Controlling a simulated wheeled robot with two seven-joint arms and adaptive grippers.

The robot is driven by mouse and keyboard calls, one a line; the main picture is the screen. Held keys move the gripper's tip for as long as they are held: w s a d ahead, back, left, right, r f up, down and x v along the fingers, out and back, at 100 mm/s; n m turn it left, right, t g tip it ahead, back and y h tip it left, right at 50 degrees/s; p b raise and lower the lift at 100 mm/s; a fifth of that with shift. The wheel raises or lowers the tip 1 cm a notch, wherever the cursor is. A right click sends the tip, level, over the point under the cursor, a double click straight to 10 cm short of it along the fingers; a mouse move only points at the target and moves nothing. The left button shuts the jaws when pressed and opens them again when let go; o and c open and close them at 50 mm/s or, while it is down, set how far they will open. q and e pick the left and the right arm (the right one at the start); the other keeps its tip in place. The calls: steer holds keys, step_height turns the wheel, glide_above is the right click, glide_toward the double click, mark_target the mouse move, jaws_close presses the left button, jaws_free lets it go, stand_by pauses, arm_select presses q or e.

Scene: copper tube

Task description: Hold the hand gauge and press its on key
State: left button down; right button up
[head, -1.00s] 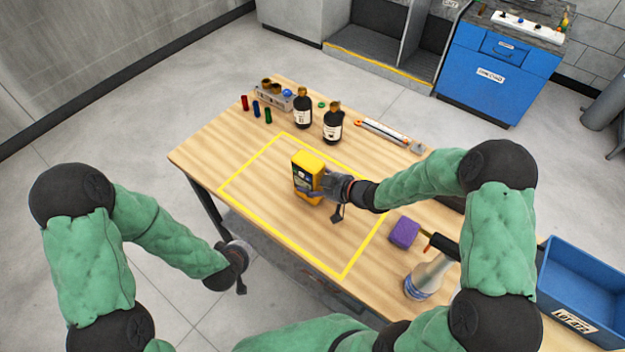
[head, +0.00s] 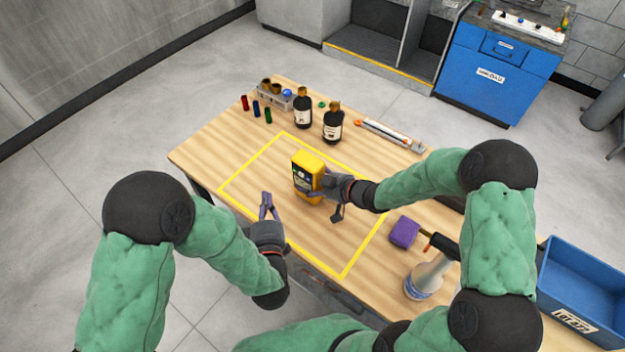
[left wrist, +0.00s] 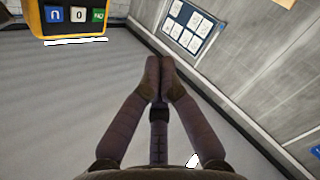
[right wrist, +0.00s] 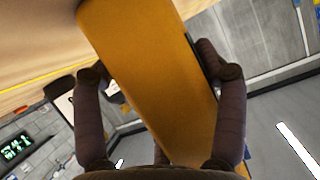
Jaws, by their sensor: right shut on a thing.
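The yellow hand gauge (head: 309,166) is upright over the yellow-outlined area of the table; I cannot tell if its base touches the wood. My right gripper (head: 321,186) is shut on its sides, and its yellow back (right wrist: 150,75) fills the middle of the right wrist view. My left gripper (head: 266,200) is shut and empty, left of and nearer than the gauge, apart from it. The left fingertips (left wrist: 159,65) are together.
Dark bottles (head: 333,123), a small rack (head: 274,95) and coloured vials (head: 256,109) stand at the back. A purple sponge (head: 404,231), a spray bottle (head: 425,276) and a blue bin (head: 583,288) are on the right. The outlined area's left part is clear.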

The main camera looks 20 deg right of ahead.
mark_target(294, 170)
arm_select(q)
steer(key=w+d, duration=0.4)
steer(key=d, duration=0.2)
steer(key=shift+w+d, duration=0.25)
steer(key=shift+w, duration=0.15)
arm_select(e)
steer(key=shift+s+a+f, duration=0.15)
steer(key=shift+s+f, duration=0.1)
steer(key=shift+f, duration=0.1)
arm_select(q)
steer(key=shift+w+d, duration=0.1)
stand_by(0.9)
steer(key=shift+w+d, duration=0.2)
steer(key=shift+d, duration=0.15)
stand_by(0.5)
steer(key=shift+s+a, duration=0.25)
steer(key=shift+a, duration=0.2)
